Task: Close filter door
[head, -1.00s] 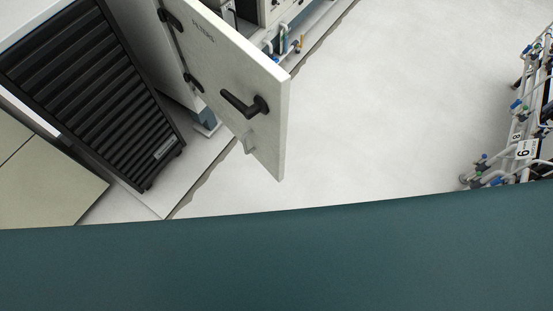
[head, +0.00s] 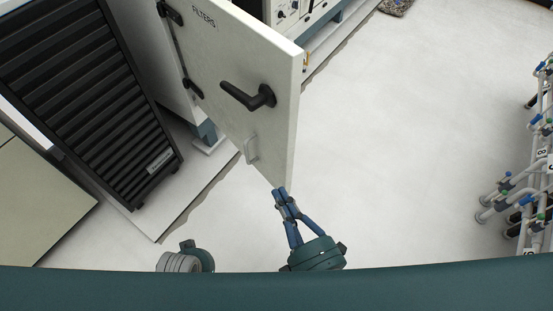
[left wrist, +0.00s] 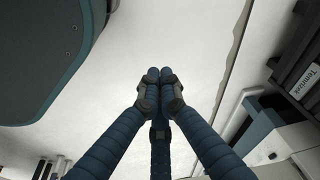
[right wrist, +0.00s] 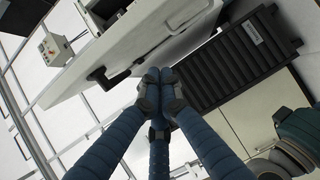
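The filter door (head: 240,75) is a pale panel marked FILTERS. It stands swung open from its hinges at the upper left, with a black lever handle (head: 250,96) and a small grey pull (head: 251,149). My right gripper (head: 281,191) has its blue fingers together at the door's lower free corner; I cannot tell if they touch. The right wrist view shows these fingertips (right wrist: 158,76) shut and empty, with the door (right wrist: 140,42) beyond them. My left gripper (left wrist: 158,76) is shut and empty above the floor; its fingers are hidden in the head view.
A black louvred unit (head: 85,95) stands left of the door. Beige cabinets (head: 35,205) are at the far left. A white pipe rack (head: 530,190) stands at the right. The pale floor (head: 400,140) between the door and the rack is clear.

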